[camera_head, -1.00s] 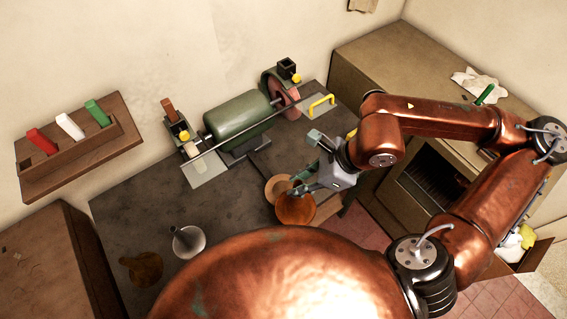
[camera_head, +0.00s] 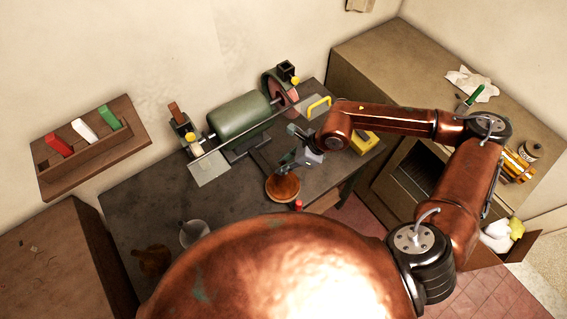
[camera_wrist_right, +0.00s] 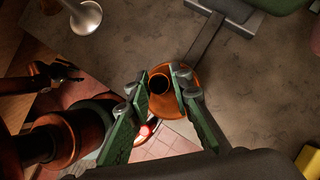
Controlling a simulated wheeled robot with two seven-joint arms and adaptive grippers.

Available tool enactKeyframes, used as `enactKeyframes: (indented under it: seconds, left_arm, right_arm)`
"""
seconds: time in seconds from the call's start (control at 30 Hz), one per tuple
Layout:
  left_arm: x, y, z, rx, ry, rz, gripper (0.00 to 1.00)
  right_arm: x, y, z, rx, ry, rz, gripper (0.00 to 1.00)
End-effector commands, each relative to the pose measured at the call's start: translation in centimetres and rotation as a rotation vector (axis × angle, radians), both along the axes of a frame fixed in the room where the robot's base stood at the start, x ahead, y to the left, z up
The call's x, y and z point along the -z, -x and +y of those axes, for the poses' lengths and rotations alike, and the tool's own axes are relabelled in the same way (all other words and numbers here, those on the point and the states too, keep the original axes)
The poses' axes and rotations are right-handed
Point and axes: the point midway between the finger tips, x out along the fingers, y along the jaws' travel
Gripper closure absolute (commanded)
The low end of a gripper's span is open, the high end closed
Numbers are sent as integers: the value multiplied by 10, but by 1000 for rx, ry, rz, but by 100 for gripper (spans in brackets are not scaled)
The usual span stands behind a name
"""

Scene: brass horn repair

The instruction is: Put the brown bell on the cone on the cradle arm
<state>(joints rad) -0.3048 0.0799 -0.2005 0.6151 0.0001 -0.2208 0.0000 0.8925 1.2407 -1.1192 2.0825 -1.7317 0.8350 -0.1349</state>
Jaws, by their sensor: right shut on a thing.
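My right gripper (camera_head: 296,166) is shut on the brown bell (camera_head: 283,188), which it holds near the right front part of the bench. In the right wrist view the fingertips (camera_wrist_right: 169,79) close on the narrow neck of the bell (camera_wrist_right: 185,92), whose dark round opening faces the camera. The dark cradle arm (camera_head: 262,161) runs from the green machine to the bell; it also shows in the wrist view (camera_wrist_right: 203,42). The cone is hidden, and I cannot tell whether the bell touches it. My left gripper (camera_wrist_right: 68,72) shows small and dark in the wrist view, its jaws unclear.
A grey flared piece (camera_head: 193,233) and another brown piece (camera_head: 152,260) stand on the bench's left front. The green machine (camera_head: 238,117) stands behind the bell. A small red object (camera_head: 298,205) is close to the bell. Bare bench (camera_head: 150,208) lies to the left.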

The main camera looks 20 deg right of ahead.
Motion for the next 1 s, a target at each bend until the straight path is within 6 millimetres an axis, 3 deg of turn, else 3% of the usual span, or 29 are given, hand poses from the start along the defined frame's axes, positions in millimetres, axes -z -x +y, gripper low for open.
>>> enactKeyframes:
  seconds: [0.1, 0.53, 0.57, 0.6, 0.8, 1.0]
  left_arm:
    - [-11, -2, 1, 1, -1, -3, 60]
    - [-4, -10, 1, 2, -1, -13, 60]
    - [-6, -10, 0, 1, 0, -13, 60]
    - [-6, -10, 0, 1, 0, -13, 60]
    - [-6, -10, 0, 1, 0, -13, 60]
    - [-6, -9, 0, 1, -1, -12, 60]
  right_arm:
    - [7, -1, 0, 1, -1, -2, 100]
    - [16, -1, 0, 1, -2, -3, 100]
    - [15, -1, 0, 1, -1, -2, 78]
    - [15, -1, 0, 1, -1, -2, 75]
    - [14, -1, 0, 1, -1, -2, 63]
    - [14, -1, 0, 1, -1, -2, 63]
